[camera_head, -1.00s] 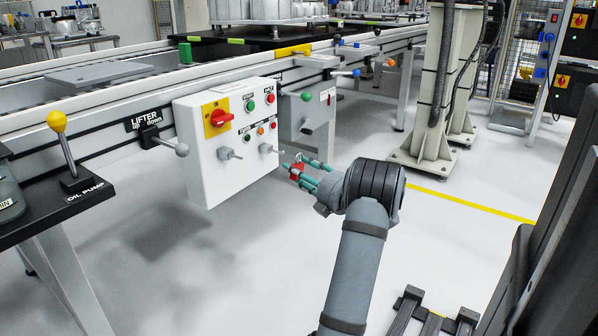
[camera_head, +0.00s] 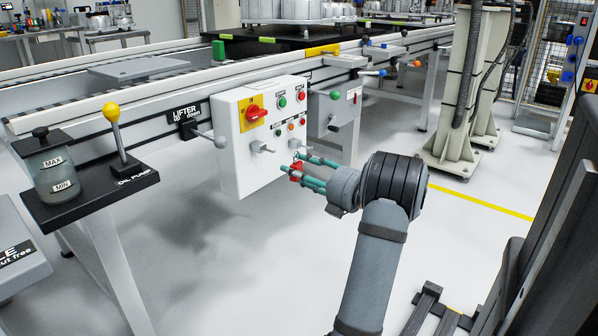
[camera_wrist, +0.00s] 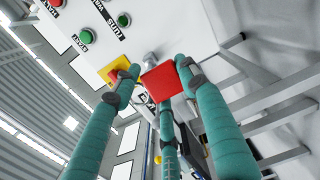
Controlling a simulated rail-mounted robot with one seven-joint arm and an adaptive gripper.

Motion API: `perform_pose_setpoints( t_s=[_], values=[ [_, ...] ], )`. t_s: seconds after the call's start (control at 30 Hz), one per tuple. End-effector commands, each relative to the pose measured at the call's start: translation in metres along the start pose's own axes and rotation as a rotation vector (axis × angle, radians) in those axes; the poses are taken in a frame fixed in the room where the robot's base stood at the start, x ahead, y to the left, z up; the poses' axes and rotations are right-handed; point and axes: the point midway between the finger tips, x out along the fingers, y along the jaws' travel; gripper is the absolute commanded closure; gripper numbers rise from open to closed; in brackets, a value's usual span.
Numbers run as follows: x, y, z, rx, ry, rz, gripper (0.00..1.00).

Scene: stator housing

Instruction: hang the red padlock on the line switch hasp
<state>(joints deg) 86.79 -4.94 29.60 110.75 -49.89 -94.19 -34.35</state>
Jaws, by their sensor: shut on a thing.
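The red padlock (camera_head: 296,172) is held between the teal fingers of my gripper (camera_head: 292,164), in front of the lower right of the white control box (camera_head: 236,170). In the wrist view the padlock (camera_wrist: 168,82) sits between the fingertips (camera_wrist: 160,85), its body covering part of the panel behind. A grey metal piece (camera_wrist: 150,58) shows just past its top edge; I cannot tell if it is the shackle or a hasp. Two grey fittings stick out of the box's lower face, left (camera_head: 262,147) and right (camera_head: 298,145). Contact between padlock and right fitting cannot be made out.
A red rotary switch (camera_head: 257,112) on a yellow plate and several coloured buttons sit above the fittings. A lifter lever (camera_head: 207,135) projects at the box's left, and a grey box (camera_head: 333,120) stands to its right. The floor below is clear.

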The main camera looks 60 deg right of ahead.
Motion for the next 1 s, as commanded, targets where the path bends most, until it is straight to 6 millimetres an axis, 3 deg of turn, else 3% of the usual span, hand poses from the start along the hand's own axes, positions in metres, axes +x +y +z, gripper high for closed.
perform_pose_setpoints(
  t_s=[1.0],
  values=[
    [0.069, -0.002, -0.003, -0.001, 0.000, 0.001, 0.86]
  ],
)
